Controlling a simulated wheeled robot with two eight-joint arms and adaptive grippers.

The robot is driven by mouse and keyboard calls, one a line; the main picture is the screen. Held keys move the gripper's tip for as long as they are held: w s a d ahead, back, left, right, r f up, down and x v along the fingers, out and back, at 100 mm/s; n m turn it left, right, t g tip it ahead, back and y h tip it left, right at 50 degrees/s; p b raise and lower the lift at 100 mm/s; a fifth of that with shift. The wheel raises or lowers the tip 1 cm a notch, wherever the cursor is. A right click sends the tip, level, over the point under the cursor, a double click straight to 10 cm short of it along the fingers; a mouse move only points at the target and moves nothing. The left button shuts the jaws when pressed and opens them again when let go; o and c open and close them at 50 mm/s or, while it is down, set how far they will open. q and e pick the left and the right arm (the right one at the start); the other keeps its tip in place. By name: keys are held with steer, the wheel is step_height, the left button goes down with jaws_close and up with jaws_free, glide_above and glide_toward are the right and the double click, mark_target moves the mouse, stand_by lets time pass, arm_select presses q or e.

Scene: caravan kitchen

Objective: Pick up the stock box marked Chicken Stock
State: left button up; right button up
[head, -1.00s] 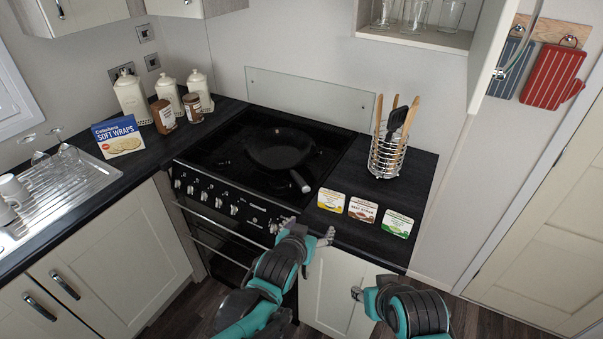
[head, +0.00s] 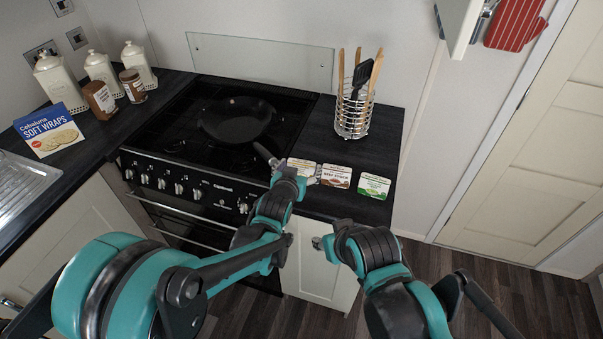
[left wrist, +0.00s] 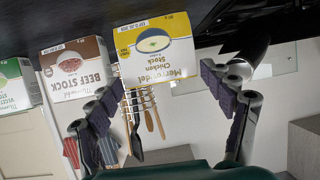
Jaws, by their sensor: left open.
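The Chicken Stock box (head: 301,164) is yellow and white. It stands at the counter's front edge, left of the brown Beef Stock box (head: 337,176); my left gripper partly covers it. My left gripper (head: 294,174) is open and empty, just in front of it. In the left wrist view, which is upside down, the Chicken Stock box (left wrist: 157,52) shows between and beyond the open fingers of the left gripper (left wrist: 165,95), and they look clear of it. My right gripper (head: 320,242) is low before the cupboard door, mostly hidden, its jaws unclear.
A green-labelled stock box (head: 373,186) stands right of Beef Stock. A wire utensil holder (head: 352,116) stands behind the boxes. The hob (head: 190,130) with a frying pan (head: 237,118) is to the left, its handle near my left gripper. Bare counter lies behind the boxes.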

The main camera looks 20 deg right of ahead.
arm_select(q)
steer(key=c, duration=0.8)
steer(key=shift+c, duration=0.2)
